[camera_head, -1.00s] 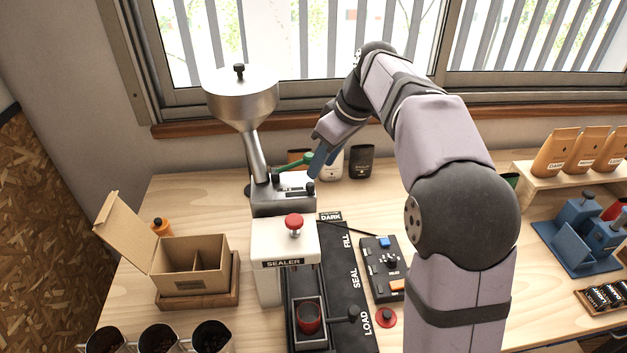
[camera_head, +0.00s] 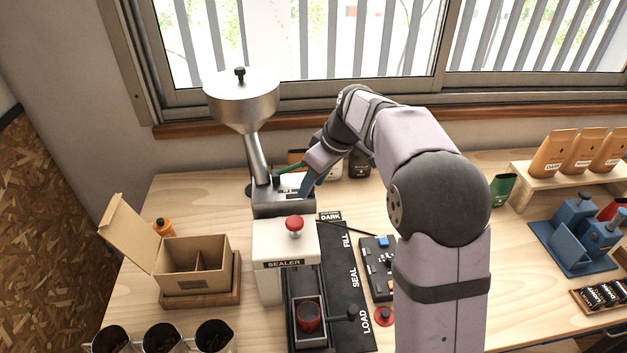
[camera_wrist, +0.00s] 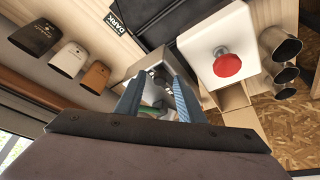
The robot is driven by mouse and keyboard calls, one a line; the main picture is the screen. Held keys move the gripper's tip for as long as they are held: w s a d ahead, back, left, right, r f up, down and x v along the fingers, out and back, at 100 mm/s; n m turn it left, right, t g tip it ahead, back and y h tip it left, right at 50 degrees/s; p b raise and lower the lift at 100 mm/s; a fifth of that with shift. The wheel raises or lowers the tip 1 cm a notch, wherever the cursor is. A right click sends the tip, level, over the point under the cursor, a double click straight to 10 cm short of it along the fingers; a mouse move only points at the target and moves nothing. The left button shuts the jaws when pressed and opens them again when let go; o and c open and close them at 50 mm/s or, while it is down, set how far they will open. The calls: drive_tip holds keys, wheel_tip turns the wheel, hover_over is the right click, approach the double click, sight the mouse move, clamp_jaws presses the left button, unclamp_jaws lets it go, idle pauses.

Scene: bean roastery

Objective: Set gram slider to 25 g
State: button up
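The metal dosing unit (camera_head: 284,207) stands under the steel hopper (camera_head: 241,98), behind the white sealer. Its top carries the slider area, with dark knobs and pale markings too small to read, so I cannot tell the gram setting. A green lever (camera_head: 287,170) shows at its back. My gripper (camera_head: 306,190) is at the right end of the unit's top, pointing down. In the wrist view, its two blue fingers (camera_wrist: 158,90) stand apart over the unit's metal top (camera_wrist: 150,68), with small dark knobs near the tips. I cannot tell whether they touch.
The white sealer (camera_head: 284,244) with its red button (camera_head: 294,224) stands just in front. An open cardboard box (camera_head: 193,264) is at left. Bean bags (camera_wrist: 65,60) stand behind.

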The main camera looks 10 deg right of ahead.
sight(285, 195)
drive_tip(key=shift+c, duration=0.5)
clamp_jaws()
drive_tip(key=a, duration=0.5)
drive_tip(key=shift+a, duration=0.25)
drive_tip(key=shift+d, duration=0.1)
drive_tip(key=shift+o, duration=0.5)
unclamp_jaws()
drive_tip(key=shift+a, duration=0.2)
drive_tip(key=shift+d, duration=0.15)
